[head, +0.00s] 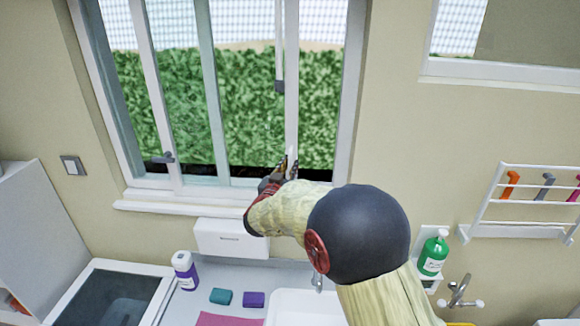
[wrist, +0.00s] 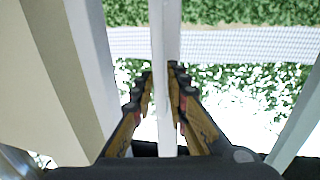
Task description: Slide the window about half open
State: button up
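The window (head: 207,100) is in the wall at the upper left of the head view, with several white upright bars and a hedge behind it. My gripper (head: 287,166) is at the lower part of the upright bar (head: 291,95) nearest the right jamb. In the wrist view, the white bar (wrist: 166,100) runs between the two fingers of my gripper (wrist: 162,78). The fingertips close in on it from both sides and appear to touch it. My arm hides part of the sill below.
Below the window are a white box (head: 231,238), a purple-labelled bottle (head: 185,270), two sponges and a sink (head: 300,305). At the right are a green soap bottle (head: 433,253), a tap (head: 459,292) and a wall rack (head: 520,232).

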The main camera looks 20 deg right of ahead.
jog(key=shift+s, duration=0.1)
jog(key=v, duration=1.1)
jog(key=shift+s+a, duration=0.25)
jog(key=shift+s, duration=0.05)
